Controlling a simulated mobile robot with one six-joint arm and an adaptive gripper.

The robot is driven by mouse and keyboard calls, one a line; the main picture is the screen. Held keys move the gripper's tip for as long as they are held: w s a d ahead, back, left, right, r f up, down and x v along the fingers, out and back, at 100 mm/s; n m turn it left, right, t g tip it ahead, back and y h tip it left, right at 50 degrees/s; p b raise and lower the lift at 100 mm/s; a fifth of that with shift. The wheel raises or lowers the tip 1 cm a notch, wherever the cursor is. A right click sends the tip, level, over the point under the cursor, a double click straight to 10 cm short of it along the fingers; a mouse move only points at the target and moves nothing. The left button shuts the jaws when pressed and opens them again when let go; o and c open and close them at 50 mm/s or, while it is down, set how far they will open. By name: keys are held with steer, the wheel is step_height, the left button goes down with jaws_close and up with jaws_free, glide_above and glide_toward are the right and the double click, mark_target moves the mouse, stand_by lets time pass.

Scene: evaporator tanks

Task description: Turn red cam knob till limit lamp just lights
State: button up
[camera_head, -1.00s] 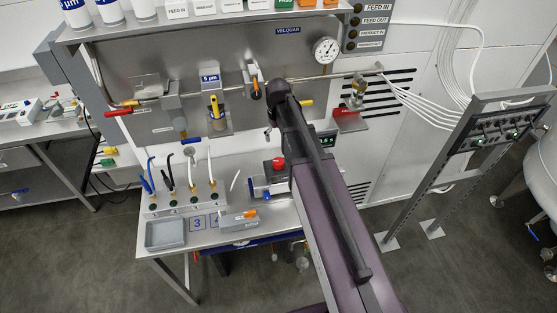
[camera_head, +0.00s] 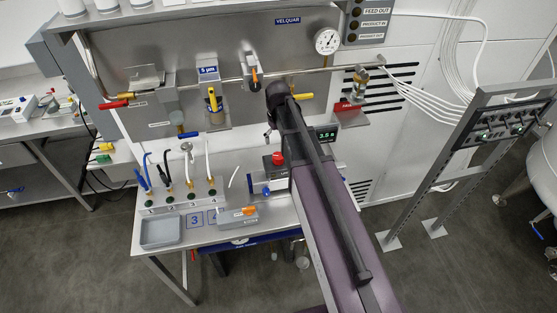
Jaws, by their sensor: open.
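The red cam knob (camera_head: 277,158) is a small round red knob on a dark block on the bench, just left of my arm. A blue and silver fixture (camera_head: 262,188) sits below it, partly hidden by my arm. My gripper (camera_head: 268,133) is mostly hidden behind my own arm; only a small dark tip shows, above the knob and apart from it in the picture. I see nothing held. A dark box with a green digital readout (camera_head: 327,135) is right of my arm. I cannot make out the limit lamp.
Above, a pipe with coloured valve handles crosses the steel panel (camera_head: 135,60). A control stand (camera_head: 497,130) is at right. Floor between is clear.

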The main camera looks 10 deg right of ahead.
mark_target(278, 155)
steer(key=shift+f+b, duration=4.5)
steer(key=shift+f, duration=0.3)
steer(key=shift+c, duration=0.2)
steer(key=c, duration=1.1)
